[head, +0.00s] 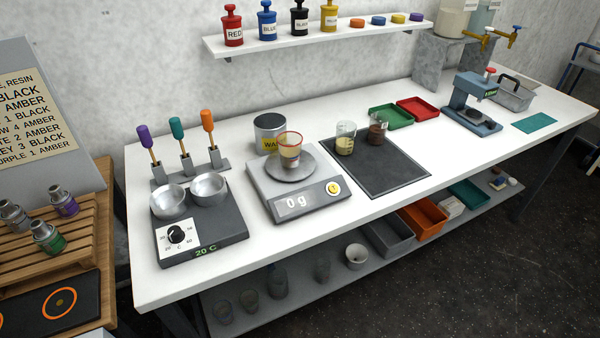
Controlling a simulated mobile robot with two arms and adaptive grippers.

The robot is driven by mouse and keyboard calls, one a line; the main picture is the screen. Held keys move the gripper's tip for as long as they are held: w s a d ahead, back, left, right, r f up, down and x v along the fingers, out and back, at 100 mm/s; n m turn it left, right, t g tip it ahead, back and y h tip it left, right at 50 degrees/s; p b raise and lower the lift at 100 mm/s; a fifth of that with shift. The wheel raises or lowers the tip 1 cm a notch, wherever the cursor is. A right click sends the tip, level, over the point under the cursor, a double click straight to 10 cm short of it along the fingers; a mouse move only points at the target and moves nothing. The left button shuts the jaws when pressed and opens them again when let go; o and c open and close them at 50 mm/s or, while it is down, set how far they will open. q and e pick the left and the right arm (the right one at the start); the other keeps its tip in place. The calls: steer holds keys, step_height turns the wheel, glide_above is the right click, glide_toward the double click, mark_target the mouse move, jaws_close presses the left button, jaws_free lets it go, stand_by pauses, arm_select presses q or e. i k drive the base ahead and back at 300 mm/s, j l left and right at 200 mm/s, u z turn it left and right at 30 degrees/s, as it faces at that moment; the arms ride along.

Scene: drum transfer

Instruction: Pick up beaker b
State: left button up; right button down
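Three beakers stand on the white bench. A small beaker (289,155) with amber and reddish colour sits on the round pan of the scale (282,205), whose display reads 0 g. A beaker with pale yellow contents (345,141) and a beaker with dark brown contents (377,132) stand upright, side by side, at the back of the dark mat (385,172). I cannot read a letter on any of them, so I cannot tell which is beaker b. Neither of my grippers is in view.
A hot plate (200,228) with two metal bowls stands left of the scale, before a rack of coloured-handled tools. A tin (270,131) stands behind the scale. Green (391,117) and red (418,107) trays lie behind the mat. The mat's front is clear.

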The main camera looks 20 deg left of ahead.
mark_target(378, 124)
steer(key=i+l+z, duration=0.2)
steer(key=z, duration=0.2)
steer(key=i+l+z, duration=0.3)
steer(key=z, duration=0.15)
